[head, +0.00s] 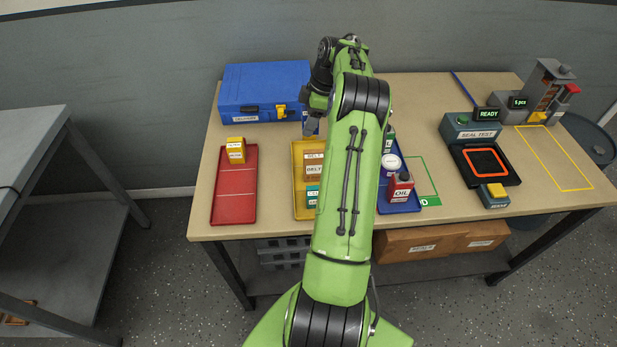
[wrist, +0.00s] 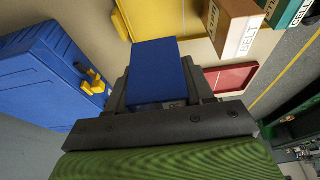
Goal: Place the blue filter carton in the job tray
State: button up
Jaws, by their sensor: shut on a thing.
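The blue filter carton (wrist: 160,66) is between the fingers of my gripper (wrist: 160,88) in the wrist view, gripped on both sides. In the head view my gripper (head: 312,124) is at the far end of the yellow tray, partly behind my arm, and I cannot make out the carton there. The red tray (head: 234,196), the yellow tray (head: 298,152) and the blue tray (head: 406,205) lie on the bench. No readable label shows which is the job tray. The yellow tray (wrist: 182,27) also shows beyond the carton in the wrist view.
A BELT carton (head: 314,166) and a teal carton (head: 312,196) occupy the yellow tray. A yellow carton (head: 236,150) stands at the red tray's far end; its near part is clear. A blue case (head: 262,88) stands behind.

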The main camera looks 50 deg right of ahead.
notch_tip(320, 180, down, 10)
jog(key=shift+r+b, duration=0.1)
jog(key=shift+b, duration=1.1)
jog(key=o, duration=0.9)
